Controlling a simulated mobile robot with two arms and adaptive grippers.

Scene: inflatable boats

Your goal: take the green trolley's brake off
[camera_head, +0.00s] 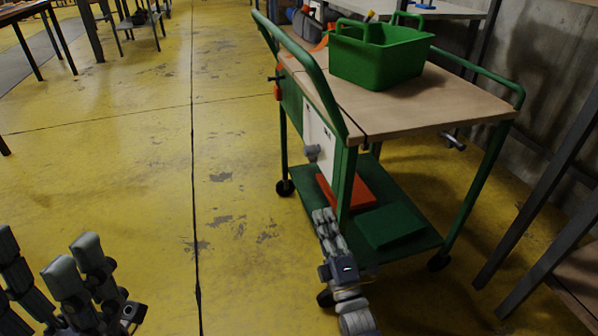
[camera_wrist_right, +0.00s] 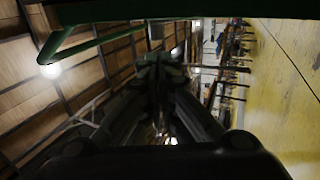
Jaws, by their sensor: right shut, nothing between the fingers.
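The green trolley (camera_head: 338,110) stands right of centre in the head view, with a wooden top and a green lower shelf. A grey knob-like part (camera_head: 312,152) sits on its white side panel, and a red part with a dark lever (camera_head: 277,85) is farther along that side. I cannot tell which part is the brake. My right gripper (camera_head: 322,214) is shut and empty beside the near leg, below the grey part. In the right wrist view its dark fingers (camera_wrist_right: 160,65) come together. My left gripper (camera_head: 50,262) is open and empty at the lower left, away from the trolley.
A green tote (camera_head: 375,58) stands on the trolley top. A red piece (camera_head: 350,190) and a green piece (camera_head: 390,225) lie on the lower shelf. A dark-legged table (camera_head: 545,200) is close on the right. The yellow floor (camera_head: 130,140) to the left is clear.

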